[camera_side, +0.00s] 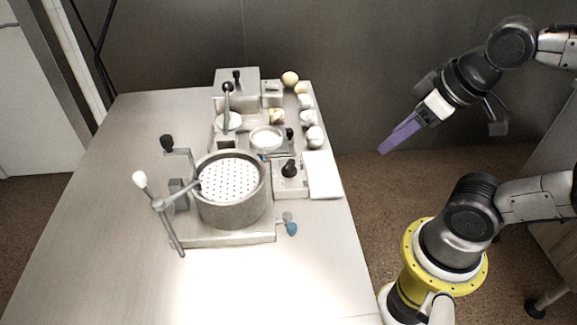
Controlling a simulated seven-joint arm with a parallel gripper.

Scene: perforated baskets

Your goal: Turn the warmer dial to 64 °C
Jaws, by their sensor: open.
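A black knob (289,168) sits on top of a small pale box (288,189), to the right of the round perforated basket (229,181). It looks like the warmer dial, but its scale and setting are too small to read. A second, smaller black knob (289,133) stands farther back, beside a small round pale dish (266,138). My gripper (384,148) has purple fingers and hangs in the air to the right of the table, pointing down and left. It is open, empty and well apart from both knobs.
A lever with a white ball (139,178) and a black-handled crank (167,142) rise left of the basket. Several pale round items (305,102) line the table's right edge. A flat white pad (322,175) adjoins the knob's box. The table's left (90,210) is clear.

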